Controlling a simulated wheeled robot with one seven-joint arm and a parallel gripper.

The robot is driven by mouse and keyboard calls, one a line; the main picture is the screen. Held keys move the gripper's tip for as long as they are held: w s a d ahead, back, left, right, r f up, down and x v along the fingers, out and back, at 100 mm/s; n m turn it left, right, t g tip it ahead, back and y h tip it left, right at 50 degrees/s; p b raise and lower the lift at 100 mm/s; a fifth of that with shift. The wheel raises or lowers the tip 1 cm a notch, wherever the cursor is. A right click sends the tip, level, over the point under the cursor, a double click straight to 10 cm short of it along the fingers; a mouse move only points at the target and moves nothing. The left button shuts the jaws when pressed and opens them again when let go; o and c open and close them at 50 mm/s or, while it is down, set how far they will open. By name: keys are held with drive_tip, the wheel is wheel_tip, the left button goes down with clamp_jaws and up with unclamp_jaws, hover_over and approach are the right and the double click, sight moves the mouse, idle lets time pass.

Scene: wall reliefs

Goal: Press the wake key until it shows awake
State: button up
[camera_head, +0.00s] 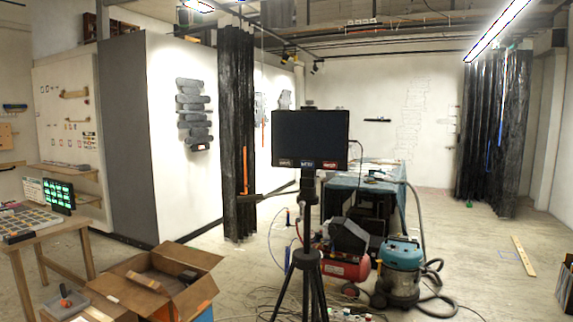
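I cannot tell for certain which thing is the wake key. A dark flat screen (310,136) stands on a black tripod in the middle, with small white, blue and red labels along its bottom edge; their text is too small to read. A grey block with a red knob (65,303) sits at the lower left. A small screen with green tiles (60,195) stands on the wooden table at the left, beside a board of coloured squares (30,222). No readable "awake" sign shows. My gripper is not in view.
An open cardboard box (160,283) stands at the front left, by the wooden table (60,234). A red compressor (345,266), a teal vacuum (401,268) and loose cables crowd the floor around the tripod (307,270). A plank (523,255) lies at the right; floor around it is mostly clear.

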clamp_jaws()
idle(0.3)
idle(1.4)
